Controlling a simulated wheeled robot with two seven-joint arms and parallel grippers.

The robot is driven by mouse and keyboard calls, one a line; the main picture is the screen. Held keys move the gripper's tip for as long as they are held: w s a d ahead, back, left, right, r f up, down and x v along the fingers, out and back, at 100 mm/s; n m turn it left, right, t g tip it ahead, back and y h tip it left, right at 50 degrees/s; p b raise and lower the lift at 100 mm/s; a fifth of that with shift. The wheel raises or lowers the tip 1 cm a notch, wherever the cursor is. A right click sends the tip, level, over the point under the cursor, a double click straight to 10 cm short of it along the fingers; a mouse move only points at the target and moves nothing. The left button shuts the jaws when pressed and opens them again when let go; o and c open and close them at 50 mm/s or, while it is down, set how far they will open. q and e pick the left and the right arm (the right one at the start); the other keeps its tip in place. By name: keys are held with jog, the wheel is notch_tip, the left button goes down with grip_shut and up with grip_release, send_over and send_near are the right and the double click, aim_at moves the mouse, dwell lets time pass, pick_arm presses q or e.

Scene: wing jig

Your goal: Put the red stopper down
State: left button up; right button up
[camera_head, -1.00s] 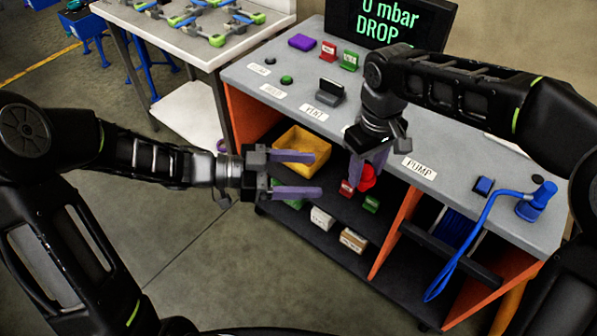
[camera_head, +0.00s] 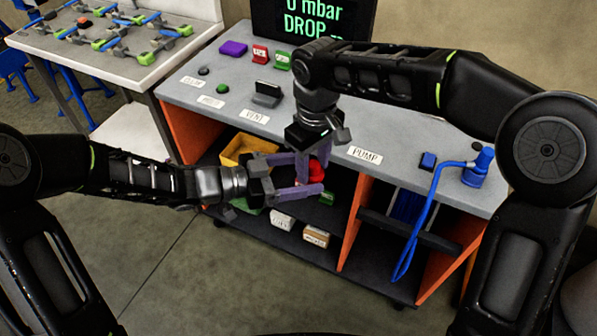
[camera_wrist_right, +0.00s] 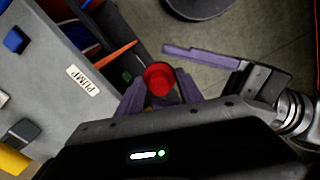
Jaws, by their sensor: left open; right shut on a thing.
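The red stopper (camera_head: 316,173) is held in my right gripper (camera_head: 314,160), in front of the bench's edge and above the lower shelf. In the right wrist view the round red stopper (camera_wrist_right: 158,79) sits between the two purple fingertips. My left gripper (camera_head: 306,174) is open, its purple fingers pointing right, one on each side of the stopper's place in the head view. I cannot tell whether they touch it. In the right wrist view one left finger (camera_wrist_right: 205,57) shows apart from the stopper.
The grey bench top (camera_head: 330,128) carries a dark block (camera_head: 267,95) by the VENT label and a blue pump (camera_head: 478,165) with a hose. A screen (camera_head: 312,22) reads "0 mbar DROP". Below are a yellow bin (camera_head: 235,150) and small boxes (camera_head: 315,236). A white-topped table (camera_head: 150,72) stands left.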

aim_at(313, 163)
pick_arm(q)
jog(key=shift+c, duration=0.5)
jog(key=c, duration=1.4)
jog(key=shift+o, duration=0.2)
pick_arm(e)
jog(key=o, duration=1.3)
jog(key=shift+o, duration=0.7)
jog(key=shift+s, duration=0.1)
pick_arm(q)
jog(key=shift+w, duration=0.1)
pick_arm(e)
jog(key=shift+a, duration=0.1)
notch_tip(313, 163, up, 6)
jog(key=shift+r, duration=0.8)
